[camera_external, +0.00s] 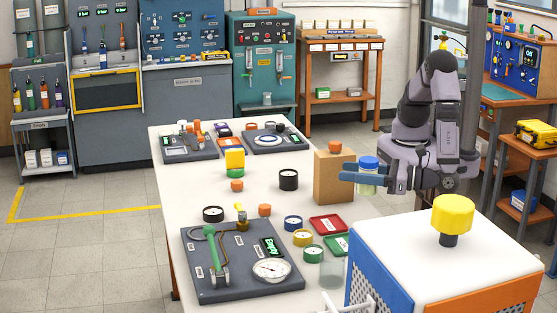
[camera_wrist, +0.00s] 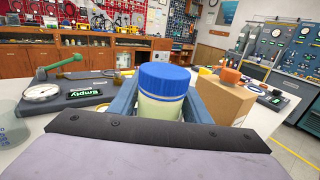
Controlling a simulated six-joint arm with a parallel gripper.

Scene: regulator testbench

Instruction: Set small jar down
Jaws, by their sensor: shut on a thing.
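The small jar (camera_external: 368,180) has a pale, clear-looking body and a blue lid. My gripper (camera_external: 352,177) is shut on it and holds it upright above the right side of the white table (camera_external: 190,205). In the wrist view the jar (camera_wrist: 161,108) stands between my two blue fingers, with its blue ribbed lid above them. Its lower end is hidden there by my gripper's dark plate.
Red (camera_external: 328,224) and green (camera_external: 338,246) trays, several round cups and a gauge panel (camera_external: 235,262) occupy the table's near half. A yellow knob (camera_external: 453,213) tops the cabinet at right.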

